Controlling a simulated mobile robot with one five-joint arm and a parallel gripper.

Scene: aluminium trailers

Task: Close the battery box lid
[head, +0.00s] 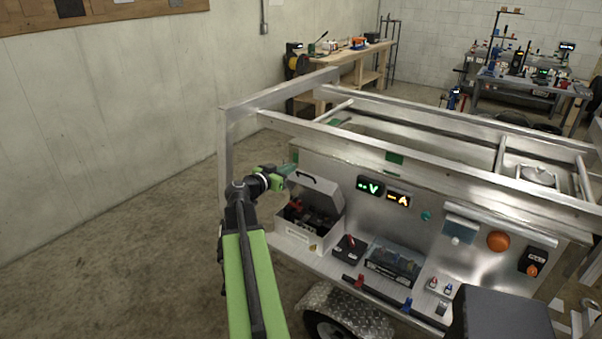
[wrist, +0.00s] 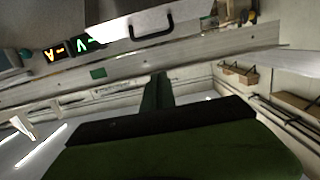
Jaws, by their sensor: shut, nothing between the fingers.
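The battery box (head: 297,241) is a light metal box on the trailer's side shelf, with dark parts and some red inside. Its lid (head: 320,190) stands raised at the back of the box, with a black handle (head: 304,177). The lid (wrist: 111,10) and its handle (wrist: 152,25) also show at the top of the wrist view. My gripper (head: 287,169) is shut and empty, beside the lid's upper left corner. Its green fingers (wrist: 155,92) sit together in the wrist view, apart from the handle. I cannot tell whether the fingertips touch the lid.
The trailer's aluminium frame rail (head: 400,152) runs above and behind the box. Lit V and A displays (head: 383,191) are on the panel right of the lid. A black battery (head: 349,248) and a clear-topped case (head: 394,262) stand right of the box. Floor at left is clear.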

